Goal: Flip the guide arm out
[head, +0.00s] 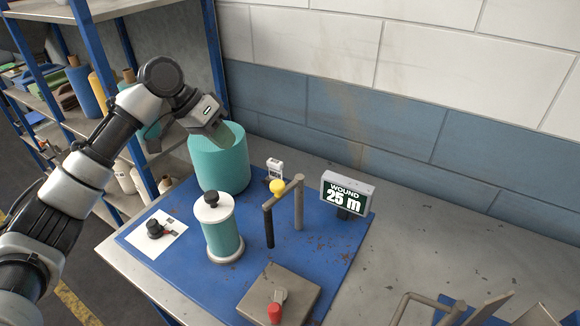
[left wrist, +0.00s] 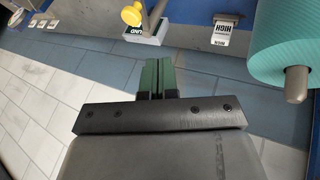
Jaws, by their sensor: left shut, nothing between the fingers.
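The guide arm (head: 284,192) is a grey crossbar with a yellow knob (head: 277,187), joining a dark front post and a lighter rear post on the blue mat. In the left wrist view the yellow knob (left wrist: 131,15) is at the top edge. My left gripper (head: 222,135) is up and left of the guide arm, in front of the big teal roll (head: 220,165), apart from the knob. Its green fingers (left wrist: 157,78) are shut together with nothing between them. My right gripper is not in view.
A teal spool (head: 222,238) with a black top knob stands left of the guide arm. A display (head: 348,194) reads "WOUND 25 m". A grey box (head: 278,297) with a red-handled lever is in front. Shelves stand left.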

